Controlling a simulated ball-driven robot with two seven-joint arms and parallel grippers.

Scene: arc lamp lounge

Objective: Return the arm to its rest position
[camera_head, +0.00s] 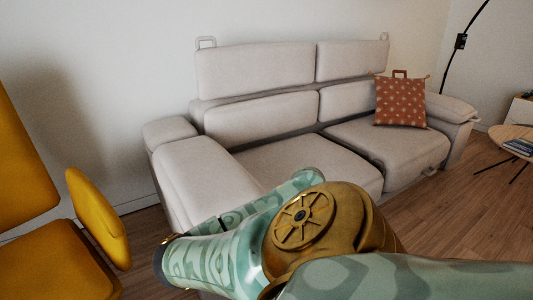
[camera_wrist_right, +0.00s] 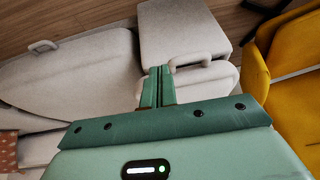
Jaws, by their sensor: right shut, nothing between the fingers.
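My right arm, pale green with a leaf-like pattern and a bronze joint, reaches in from the lower right of the head view. It crosses in front of the grey sofa (camera_head: 255,65). In the right wrist view, my right gripper (camera_wrist_right: 158,82) has its two green fingers together with nothing between them. The sofa (camera_wrist_right: 75,72) lies behind the fingers in that view; I cannot tell how far off it is. My right fingers cannot be made out in the head view. My left gripper is in neither view.
A yellow armchair (camera_head: 45,255) stands at the left of the head view and the right of the wrist view (camera_wrist_right: 290,90). A red patterned cushion (camera_head: 400,102) rests on the sofa's right seat. A small round table (camera_head: 515,133) stands at the right. Wooden floor (camera_head: 455,215) lies open before the sofa.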

